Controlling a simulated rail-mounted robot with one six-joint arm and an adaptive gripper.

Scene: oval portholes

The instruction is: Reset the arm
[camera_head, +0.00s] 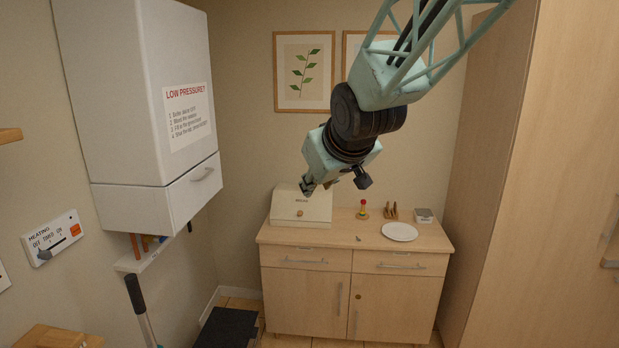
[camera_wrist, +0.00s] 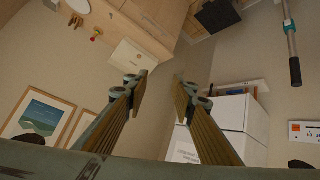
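My arm hangs into the head view from the top right, a pale green lattice link with dark joints. My gripper (camera_head: 335,184) is at its end, in the air in front of the back wall, above and apart from the sideboard. In the wrist view my gripper (camera_wrist: 160,82) shows two fingers with a clear gap between their tips. It is open and holds nothing.
A white boiler cabinet (camera_head: 140,100) hangs at the left, with a heating panel (camera_head: 53,238) below. The wooden sideboard (camera_head: 355,290) bears a cream bread box (camera_head: 300,207), a plate (camera_head: 399,232) and small items. A tall wooden cupboard (camera_head: 550,180) stands at the right.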

